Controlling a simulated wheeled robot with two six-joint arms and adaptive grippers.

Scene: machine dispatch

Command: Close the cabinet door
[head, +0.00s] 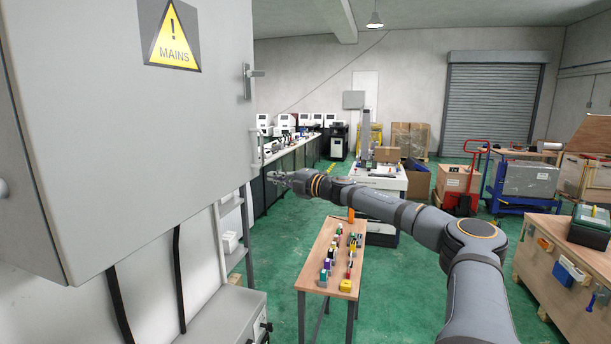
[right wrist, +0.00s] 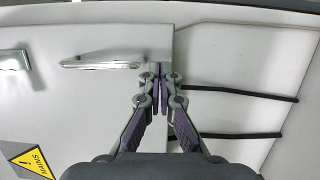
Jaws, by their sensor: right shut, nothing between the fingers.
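The grey cabinet door (head: 120,130) fills the left of the head view, with a yellow MAINS sign (head: 173,38) on it. A metal handle (head: 250,80) sits at its right edge. I cannot tell how far the door stands from its frame. My right gripper (head: 277,178) is to the right of the door's lower right edge, shut and empty. In the right wrist view, the shut fingertips (right wrist: 161,72) overlap the door's edge, close to a long silver handle (right wrist: 100,63); contact cannot be told. The sign shows at lower left there (right wrist: 30,160). My left gripper is out of view.
Black cables (head: 178,275) run down the pale wall below the cabinet, above a grey box (head: 225,315). A wooden table (head: 320,250) with several small coloured items stands below my right arm. A wooden workbench (head: 570,290) is at right. Green floor is open between them.

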